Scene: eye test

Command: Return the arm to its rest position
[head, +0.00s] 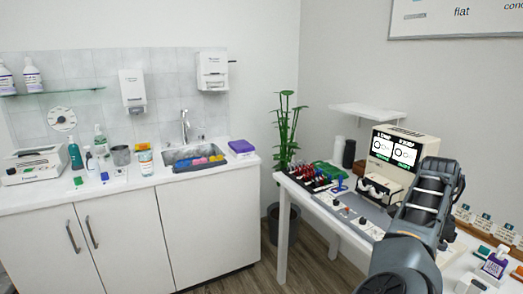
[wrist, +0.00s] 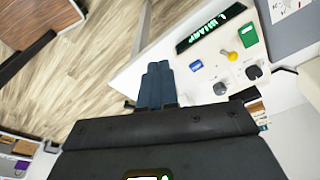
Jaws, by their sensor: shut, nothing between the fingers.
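My gripper (wrist: 158,70) shows in the wrist view with its blue-grey fingers together and nothing between them. It hangs over the edge of a white table top (wrist: 150,60), with wooden floor to the left. In the head view my arm is bent at the right, in front of the table and the white test device (head: 402,150) with two lit round displays. I cannot make out my gripper's fingers in the head view.
In the head view, a rack of coloured lenses (head: 318,178) stands on the table. A sink counter (head: 120,184) is at left, with open floor (head: 310,262) between.

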